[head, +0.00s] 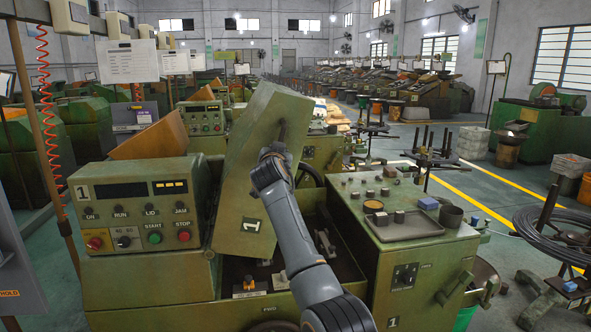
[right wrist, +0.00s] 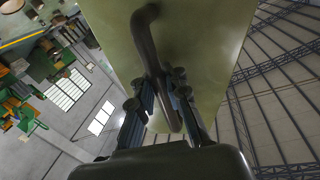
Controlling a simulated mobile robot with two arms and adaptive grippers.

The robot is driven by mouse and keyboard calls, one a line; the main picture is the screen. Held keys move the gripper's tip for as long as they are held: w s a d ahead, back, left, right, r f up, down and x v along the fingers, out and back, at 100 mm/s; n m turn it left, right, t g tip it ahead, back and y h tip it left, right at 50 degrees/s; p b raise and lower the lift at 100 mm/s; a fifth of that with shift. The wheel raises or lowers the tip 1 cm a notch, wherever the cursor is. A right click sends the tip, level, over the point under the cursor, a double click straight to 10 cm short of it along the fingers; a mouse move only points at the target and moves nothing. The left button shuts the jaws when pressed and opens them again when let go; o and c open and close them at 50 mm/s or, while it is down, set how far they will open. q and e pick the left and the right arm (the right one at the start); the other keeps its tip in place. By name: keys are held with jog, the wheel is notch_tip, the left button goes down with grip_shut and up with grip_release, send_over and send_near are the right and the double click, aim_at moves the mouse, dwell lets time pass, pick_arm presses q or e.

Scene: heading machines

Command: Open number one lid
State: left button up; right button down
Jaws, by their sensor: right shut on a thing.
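The green number one lid (head: 252,170) stands raised and steeply tilted over the machine in the head view, with a "1" label low on its face. The machine's open inside shows below and to the right of it. A dark bar handle (head: 282,130) is on the lid's upper part; the right wrist view shows this handle (right wrist: 148,45) up close, with the lid's pale green face behind it. My right gripper (right wrist: 168,98) is shut on the handle, its fingers on both sides of the bar. In the head view my right arm partly covers the lid and opening. My left gripper is out of view.
A control panel (head: 138,212) marked "1" with buttons is left of the lid. A green side cabinet (head: 345,205) on the right carries a tray (head: 405,232), small blocks and a cup (head: 451,215). A wire coil (head: 560,235) lies farther right.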

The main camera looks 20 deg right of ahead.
aim_at(267, 145)
jog(key=a, duration=0.1)
jog(key=a+r, duration=0.1)
jog(key=a+n, duration=0.1)
jog(key=shift+w+a+r, duration=0.1)
jog(key=shift+w+r, duration=0.1)
jog(key=shift+w, duration=0.2)
jog(key=shift+a, duration=0.1)
jog(key=shift+f, duration=0.1)
jog(key=c, duration=1.6)
grip_release()
jog(key=shift+o, duration=1.3)
jog(key=shift+s+a+r, duration=0.15)
jog(key=shift+s+r, duration=0.05)
jog(key=shift+r, duration=0.05)
jog(key=v, duration=1.2)
